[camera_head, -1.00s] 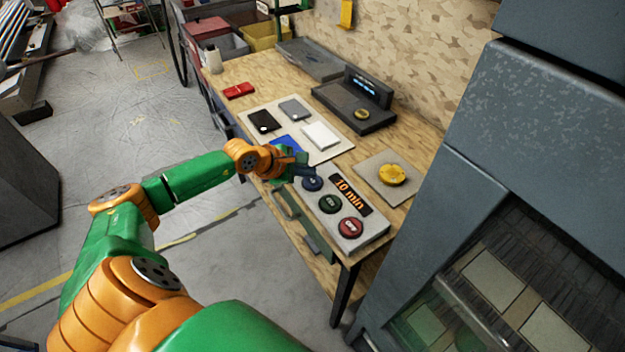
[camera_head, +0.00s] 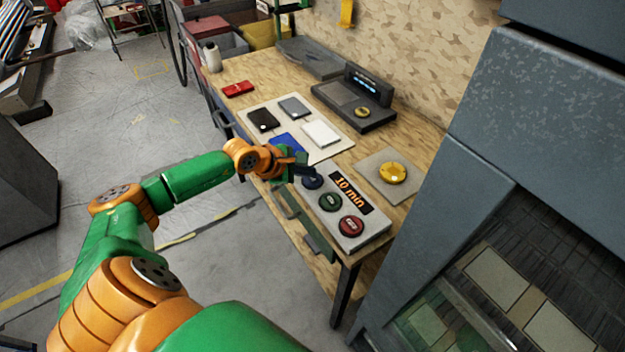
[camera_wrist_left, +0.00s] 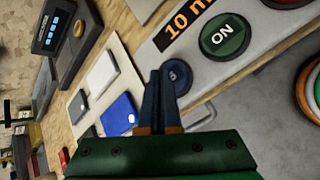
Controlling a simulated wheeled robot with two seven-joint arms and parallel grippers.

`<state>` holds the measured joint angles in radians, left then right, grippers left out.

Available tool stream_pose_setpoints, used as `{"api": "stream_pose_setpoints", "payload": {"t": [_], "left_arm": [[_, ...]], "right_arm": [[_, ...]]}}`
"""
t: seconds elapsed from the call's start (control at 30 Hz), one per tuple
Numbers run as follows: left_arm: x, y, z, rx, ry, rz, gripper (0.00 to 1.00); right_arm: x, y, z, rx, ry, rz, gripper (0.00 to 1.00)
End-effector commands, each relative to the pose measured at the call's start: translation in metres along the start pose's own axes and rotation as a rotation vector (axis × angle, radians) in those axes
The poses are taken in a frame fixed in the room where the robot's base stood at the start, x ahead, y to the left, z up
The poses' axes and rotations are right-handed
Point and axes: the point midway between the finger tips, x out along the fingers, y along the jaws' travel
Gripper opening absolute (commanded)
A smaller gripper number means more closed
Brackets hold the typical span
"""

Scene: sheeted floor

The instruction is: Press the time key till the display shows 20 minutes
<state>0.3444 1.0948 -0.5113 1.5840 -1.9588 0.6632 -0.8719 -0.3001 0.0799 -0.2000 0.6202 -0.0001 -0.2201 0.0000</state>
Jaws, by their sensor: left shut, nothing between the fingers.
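The grey control panel (camera_head: 372,229) lies on the front right of the wooden bench. Its display (camera_head: 351,193) reads "10 min" in orange. Its keys are a blue one (camera_head: 312,181), a green ON key (camera_head: 330,202) and a red key (camera_head: 351,227). My left gripper (camera_head: 301,168) is shut and empty, with its tips at the blue key. In the left wrist view the shut fingers (camera_wrist_left: 158,88) overlap the blue key (camera_wrist_left: 181,78) and partly hide it. I cannot tell whether they touch it. My right gripper is not in view.
A yellow button (camera_head: 393,172) on a plate lies right of the panel. A board with black, grey, white (camera_head: 321,133) and blue cards lies behind my gripper. A dark device (camera_head: 362,98) with a small screen stands near the wall. A large grey cabinet (camera_head: 520,130) fills the right.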

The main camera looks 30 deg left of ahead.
Motion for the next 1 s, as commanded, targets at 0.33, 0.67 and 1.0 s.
{"api": "stream_pose_setpoints", "payload": {"t": [0.33, 0.67, 1.0], "left_arm": [[0.0002, -0.0001, -0.0001, 0.000, 0.000, 0.000, 0.00], [0.0029, -0.0021, -0.0021, 0.000, 0.000, 0.000, 0.00], [0.0055, -0.0040, -0.0040, 0.000, 0.000, 0.000, 0.00]], "right_arm": [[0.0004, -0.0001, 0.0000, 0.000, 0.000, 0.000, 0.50], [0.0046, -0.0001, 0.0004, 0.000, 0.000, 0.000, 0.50], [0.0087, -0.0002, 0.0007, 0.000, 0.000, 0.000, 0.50]]}}
